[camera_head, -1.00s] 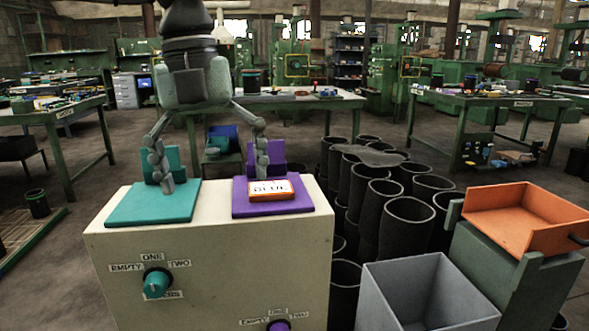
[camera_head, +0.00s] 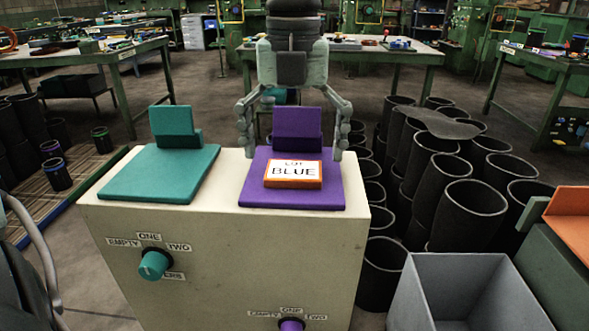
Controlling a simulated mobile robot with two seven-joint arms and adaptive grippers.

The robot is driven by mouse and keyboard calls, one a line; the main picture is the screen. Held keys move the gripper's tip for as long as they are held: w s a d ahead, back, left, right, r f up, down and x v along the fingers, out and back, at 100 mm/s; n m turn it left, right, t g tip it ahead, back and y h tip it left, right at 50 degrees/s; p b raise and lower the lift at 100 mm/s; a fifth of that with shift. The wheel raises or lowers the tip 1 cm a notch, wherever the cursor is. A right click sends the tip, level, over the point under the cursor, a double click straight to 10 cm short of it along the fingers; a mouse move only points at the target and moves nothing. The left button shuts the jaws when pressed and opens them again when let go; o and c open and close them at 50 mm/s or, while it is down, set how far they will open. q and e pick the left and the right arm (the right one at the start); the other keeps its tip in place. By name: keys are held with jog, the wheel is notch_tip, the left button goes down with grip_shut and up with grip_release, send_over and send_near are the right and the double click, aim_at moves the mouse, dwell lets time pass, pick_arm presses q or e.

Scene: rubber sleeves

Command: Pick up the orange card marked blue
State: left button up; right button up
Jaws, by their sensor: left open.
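The orange card (camera_head: 276,184) has a white face marked "BLUE" with smaller lettering above. It lies flat on the purple pad (camera_head: 260,198), which has an upright purple back piece. My left gripper (camera_head: 291,152) is open and empty. Its two fingers hang down on either side of the purple back piece, just beyond the card in the picture. It looks lined up with the card from left to right, but I cannot tell its exact height. My right gripper is not in view.
A teal pad (camera_head: 160,178) with its own back piece sits left on the cream box (camera_head: 220,250). The box front has a teal knob (camera_head: 154,265) and a purple knob (camera_head: 291,325). Black sleeves (camera_head: 465,215) crowd the right, near a grey open bin (camera_head: 455,275).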

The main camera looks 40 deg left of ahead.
pick_arm(q)
jog(key=shift+f, duration=0.95)
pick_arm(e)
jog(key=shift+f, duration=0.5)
pick_arm(q)
jog(key=shift+c, duration=0.2)
jog(key=c, duration=1.2)
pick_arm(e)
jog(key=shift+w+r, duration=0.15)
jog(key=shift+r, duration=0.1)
